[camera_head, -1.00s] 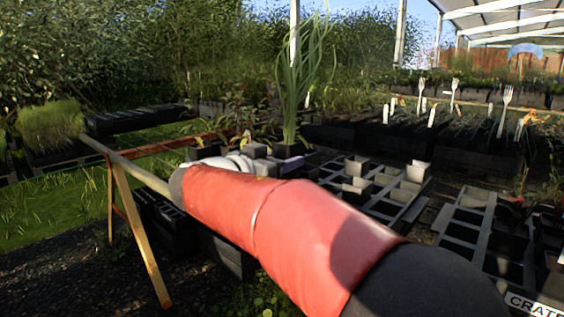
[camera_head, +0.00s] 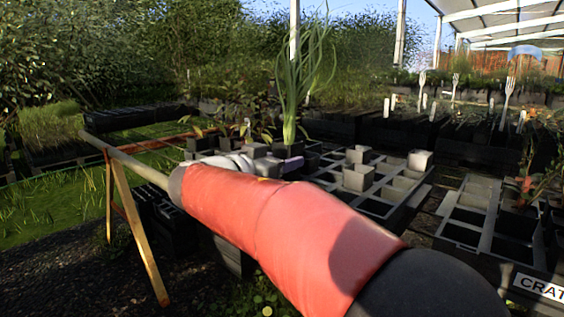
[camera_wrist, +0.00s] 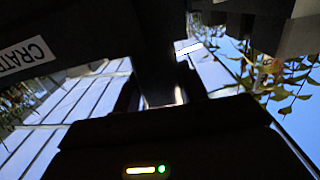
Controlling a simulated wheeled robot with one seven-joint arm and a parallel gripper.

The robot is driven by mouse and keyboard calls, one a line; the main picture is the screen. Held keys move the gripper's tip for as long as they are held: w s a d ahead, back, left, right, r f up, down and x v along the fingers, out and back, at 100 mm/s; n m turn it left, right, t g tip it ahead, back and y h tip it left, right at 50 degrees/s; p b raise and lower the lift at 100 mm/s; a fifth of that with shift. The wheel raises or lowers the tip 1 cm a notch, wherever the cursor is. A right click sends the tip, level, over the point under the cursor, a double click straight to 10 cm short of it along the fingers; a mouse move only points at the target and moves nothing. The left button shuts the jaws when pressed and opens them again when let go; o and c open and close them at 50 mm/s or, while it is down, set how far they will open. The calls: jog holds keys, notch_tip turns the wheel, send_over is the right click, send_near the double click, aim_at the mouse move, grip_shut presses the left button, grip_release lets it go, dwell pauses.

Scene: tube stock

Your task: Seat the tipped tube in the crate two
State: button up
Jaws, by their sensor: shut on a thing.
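In the wrist view my gripper (camera_wrist: 160,92) has its jaws shut on a dark, narrow piece that looks like a tube (camera_wrist: 154,62), with a pale, bright end between the fingers. Its far end runs into dark shapes at the top. The label also shows in the wrist view (camera_wrist: 25,55). I cannot tell which crate is two.
A grey crate (camera_head: 398,200) in the middle holds several pale square tubes, such as one at the front (camera_head: 357,177). A tall green plant (camera_head: 290,110) stands in a dark pot behind my arm. A wooden trestle (camera_head: 138,235) stands at the left. Leafy seedlings (camera_head: 540,185) are at the right.

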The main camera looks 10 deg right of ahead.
jog(key=o, duration=1.1)
jog(key=shift+o, duration=0.2)
jog(key=v, duration=0.7)
jog(key=shift+s+a, duration=0.3)
jog(key=shift+a, duration=0.05)
